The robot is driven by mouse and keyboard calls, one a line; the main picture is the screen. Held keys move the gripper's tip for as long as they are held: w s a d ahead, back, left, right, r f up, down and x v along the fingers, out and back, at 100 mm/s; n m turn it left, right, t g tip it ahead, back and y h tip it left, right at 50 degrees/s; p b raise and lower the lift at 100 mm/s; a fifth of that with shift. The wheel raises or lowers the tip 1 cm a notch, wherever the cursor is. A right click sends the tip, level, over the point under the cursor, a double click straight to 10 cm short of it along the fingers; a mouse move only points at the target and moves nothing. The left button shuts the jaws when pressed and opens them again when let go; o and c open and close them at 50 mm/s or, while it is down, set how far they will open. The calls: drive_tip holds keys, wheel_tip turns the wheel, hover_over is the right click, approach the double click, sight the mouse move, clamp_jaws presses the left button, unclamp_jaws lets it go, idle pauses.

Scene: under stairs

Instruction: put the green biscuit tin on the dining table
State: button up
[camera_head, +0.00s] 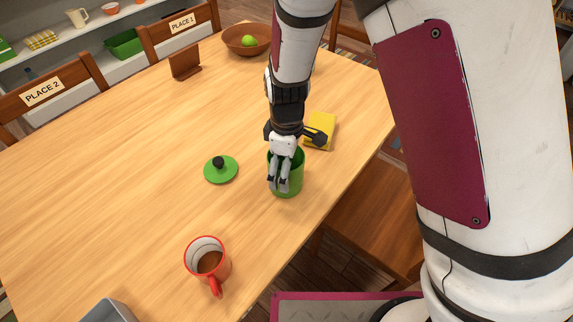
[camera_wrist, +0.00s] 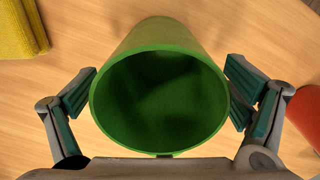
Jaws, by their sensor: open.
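The green biscuit tin (camera_head: 289,183) stands upright on the wooden dining table (camera_head: 130,170), near its right edge. Its top is open and the inside looks dark and empty in the wrist view (camera_wrist: 158,100). A green lid with a black knob (camera_head: 221,170) lies on the table to the left of the tin. My gripper (camera_head: 279,184) is at the tin. In the wrist view its open fingers (camera_wrist: 158,98) stand on either side of the tin, with a gap visible at the left; contact at the right cannot be told.
A yellow block-like item (camera_head: 321,128) lies behind the tin. A red mug with brown contents (camera_head: 207,262) stands in front, left. A grey box (camera_head: 106,311) is at the lower edge. A brown bowl with a green fruit (camera_head: 246,41) and a brown stand (camera_head: 185,64) are at the back. The table's left middle is clear.

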drive_tip(key=s+d+r+m+p, duration=0.1)
drive_tip(key=d+r, duration=0.1)
drive_tip(key=r, duration=0.7)
drive_tip(key=s+d+r+m, duration=0.1)
drive_tip(key=d+r+m, duration=0.15)
drive_tip(key=r, duration=0.65)
drive_tip(key=s+d+r+m+t, duration=0.1)
drive_tip(key=s+d+r+m, duration=0.4)
drive_tip(key=s+d, duration=0.3)
drive_tip(key=s+d+r+m+t, duration=0.2)
drive_tip(key=s+d+r+m, duration=0.2)
drive_tip(key=s, duration=0.8)
drive_tip(key=d+m, duration=0.2)
drive_tip(key=d, duration=0.1)
drive_tip(key=shift+s+d+r, duration=0.25)
drive_tip(key=shift+d+r, duration=0.1)
drive_tip(key=shift+d, duration=0.05)
drive_tip(key=shift+m, duration=0.25)
drive_tip(key=shift+t, duration=0.6)
wheel_tip(320, 180, up, 5)
drive_tip(key=p, duration=0.3)
drive_tip(key=shift+p, duration=0.4)
